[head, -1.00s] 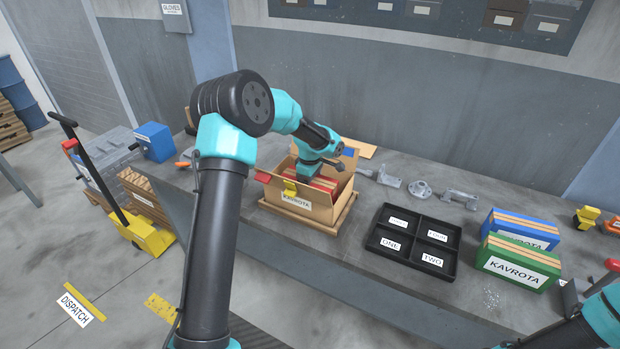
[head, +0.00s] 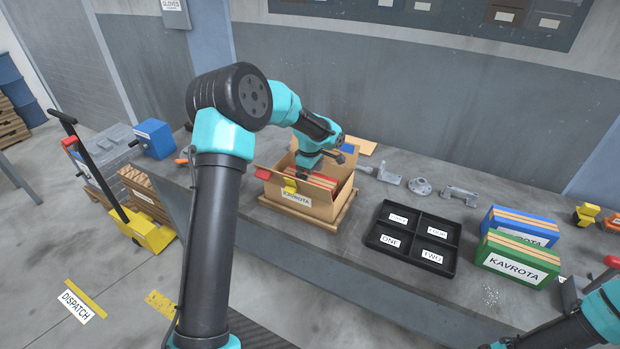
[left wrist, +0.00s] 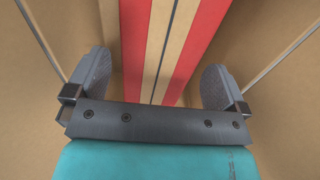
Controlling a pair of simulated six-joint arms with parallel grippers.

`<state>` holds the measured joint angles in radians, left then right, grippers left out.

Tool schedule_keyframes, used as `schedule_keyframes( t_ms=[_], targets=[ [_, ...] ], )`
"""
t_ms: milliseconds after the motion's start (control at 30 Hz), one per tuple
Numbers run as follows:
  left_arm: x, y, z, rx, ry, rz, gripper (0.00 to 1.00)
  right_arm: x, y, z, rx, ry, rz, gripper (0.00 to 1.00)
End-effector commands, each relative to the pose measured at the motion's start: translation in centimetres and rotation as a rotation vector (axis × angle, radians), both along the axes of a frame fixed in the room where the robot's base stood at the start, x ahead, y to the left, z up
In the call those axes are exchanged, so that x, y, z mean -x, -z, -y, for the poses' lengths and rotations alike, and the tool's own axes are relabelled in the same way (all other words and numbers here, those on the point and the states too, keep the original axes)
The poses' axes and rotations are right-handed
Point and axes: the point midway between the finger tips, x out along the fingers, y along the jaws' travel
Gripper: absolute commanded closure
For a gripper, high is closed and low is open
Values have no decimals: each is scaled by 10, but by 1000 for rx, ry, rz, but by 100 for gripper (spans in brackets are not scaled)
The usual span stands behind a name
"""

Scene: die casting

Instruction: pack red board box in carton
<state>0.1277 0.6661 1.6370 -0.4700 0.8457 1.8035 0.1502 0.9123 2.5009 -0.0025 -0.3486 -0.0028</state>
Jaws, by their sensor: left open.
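The carton (head: 308,205) stands open on the workbench, with a KAVROTA label on its front. A red board box (head: 325,182) with tan stripes is inside it. In the left wrist view, red and tan strips (left wrist: 160,50) run between the carton's tan walls. My left gripper (head: 310,170) is over the carton's opening; its two grey fingers (left wrist: 157,80) are spread, one on each side of the strips and apart from them. The lower part of the box is hidden by the carton.
A black tray (head: 411,258) with labelled compartments lies right of the carton. Green (head: 515,262) and blue (head: 521,228) board boxes stand farther right. Metal castings (head: 421,187) lie behind the tray. The bench is clear between carton and tray.

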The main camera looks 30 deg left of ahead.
Motion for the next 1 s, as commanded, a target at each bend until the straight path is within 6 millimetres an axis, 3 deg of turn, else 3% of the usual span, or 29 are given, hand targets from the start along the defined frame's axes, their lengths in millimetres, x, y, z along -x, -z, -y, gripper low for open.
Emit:
schedule_keyframes(
  t_ms=[700, 1000],
  targets=[
    [0, -134, 0, 1, 0, 4, 0, 0, 0, 0, 0, 0, 0, 57],
    [1, -157, 0, 1, 0, 2, 0, 0, 0, 0, 0, 0, 0, 57]
  ],
)
